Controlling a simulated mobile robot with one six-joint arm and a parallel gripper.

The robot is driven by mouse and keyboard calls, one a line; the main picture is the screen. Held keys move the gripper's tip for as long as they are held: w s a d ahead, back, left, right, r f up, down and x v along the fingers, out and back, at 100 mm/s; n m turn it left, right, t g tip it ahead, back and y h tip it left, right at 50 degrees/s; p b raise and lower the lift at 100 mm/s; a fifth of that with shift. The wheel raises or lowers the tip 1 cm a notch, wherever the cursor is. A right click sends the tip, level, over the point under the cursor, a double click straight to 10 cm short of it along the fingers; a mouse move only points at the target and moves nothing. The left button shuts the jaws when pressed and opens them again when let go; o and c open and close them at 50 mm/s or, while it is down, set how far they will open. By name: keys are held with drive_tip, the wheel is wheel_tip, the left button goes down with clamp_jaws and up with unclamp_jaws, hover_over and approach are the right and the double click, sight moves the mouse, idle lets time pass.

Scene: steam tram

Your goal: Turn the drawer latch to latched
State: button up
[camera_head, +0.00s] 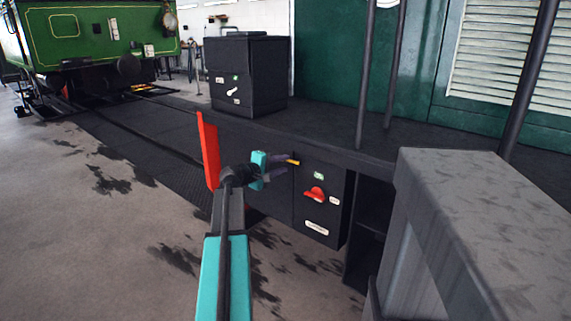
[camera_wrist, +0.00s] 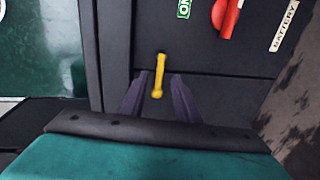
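The drawer latch, a small yellow lever (camera_wrist: 159,76), is on the dark cabinet front in the wrist view. It lies lengthwise in that picture, with a rounded knob at its lower end. In the head view only a yellow bit of the latch (camera_head: 293,162) shows at my fingertips. My gripper (camera_wrist: 159,80) is open, with one dark finger on each side of the latch and visible gaps between. In the head view my gripper (camera_head: 286,164) reaches the left part of the cabinet front. I cannot tell how deep the fingers are around the latch.
A red rotary switch (camera_head: 314,194) with small labels sits right of the latch on the same cabinet (camera_head: 322,212). A grey block (camera_head: 485,215) stands at right. A black box (camera_head: 262,75) stands on the deck above. A red panel (camera_head: 209,150) is behind my wrist.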

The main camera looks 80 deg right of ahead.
drive_tip(key=p+v, duration=0.1)
drive_tip(key=v, duration=0.9)
drive_tip(key=shift+w, duration=0.1)
idle(0.3)
